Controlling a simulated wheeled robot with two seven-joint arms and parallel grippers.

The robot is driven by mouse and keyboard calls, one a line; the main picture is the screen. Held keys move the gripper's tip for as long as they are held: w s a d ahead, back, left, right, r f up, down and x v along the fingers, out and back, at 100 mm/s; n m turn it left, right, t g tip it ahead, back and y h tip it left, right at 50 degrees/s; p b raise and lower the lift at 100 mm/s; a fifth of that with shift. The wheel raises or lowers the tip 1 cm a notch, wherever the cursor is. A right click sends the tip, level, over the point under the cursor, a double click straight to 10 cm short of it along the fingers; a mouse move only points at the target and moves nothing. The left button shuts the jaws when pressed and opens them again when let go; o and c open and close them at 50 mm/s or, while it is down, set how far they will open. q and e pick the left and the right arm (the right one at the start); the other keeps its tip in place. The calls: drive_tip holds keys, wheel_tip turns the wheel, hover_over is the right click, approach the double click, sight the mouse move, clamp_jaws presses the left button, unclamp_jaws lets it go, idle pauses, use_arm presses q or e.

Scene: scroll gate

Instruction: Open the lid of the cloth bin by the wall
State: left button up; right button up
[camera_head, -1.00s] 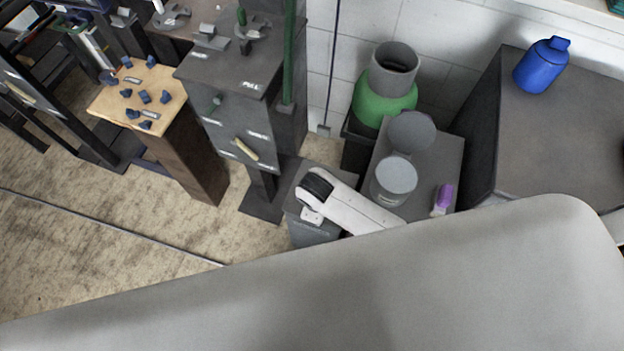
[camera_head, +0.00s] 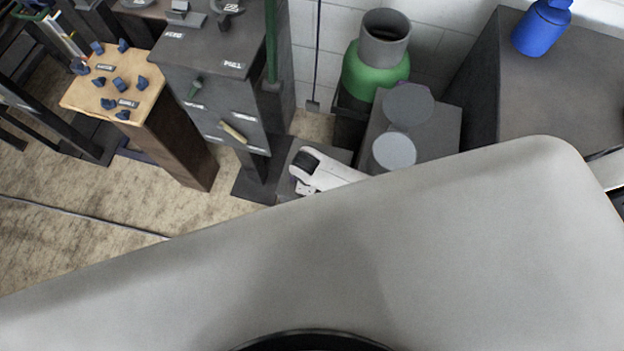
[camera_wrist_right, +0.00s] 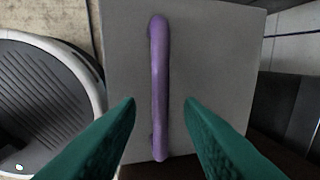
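In the right wrist view a flat grey panel (camera_wrist_right: 205,55) carries a long purple bar handle (camera_wrist_right: 160,65). It may be the lid of the cloth bin, but no label shows. My right gripper (camera_wrist_right: 160,103) is open, with a green finger on either side of the handle's lower half. Gaps show between both fingers and the handle, so it is not gripped. The right gripper does not show in the head view, where a large pale part of my own body hides the lower picture. My left gripper is not in view.
In the head view a green drum (camera_head: 362,76) stands by the white wall, near a grey box with a round disc (camera_head: 408,104). A blue bottle (camera_head: 541,30) stands on a dark cabinet (camera_head: 585,75) at right. A grey labelled cabinet (camera_head: 205,68) and wooden-topped stand (camera_head: 115,88) are left.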

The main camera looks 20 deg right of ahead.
drive_tip(key=shift+w+f, duration=0.1)
drive_tip(key=shift+f, duration=0.25)
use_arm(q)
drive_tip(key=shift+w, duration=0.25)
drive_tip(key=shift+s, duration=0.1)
use_arm(e)
drive_tip(key=shift+c, duration=0.5)
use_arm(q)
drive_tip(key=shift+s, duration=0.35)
use_arm(e)
clamp_jaws()
drive_tip(key=shift+r, duration=0.1)
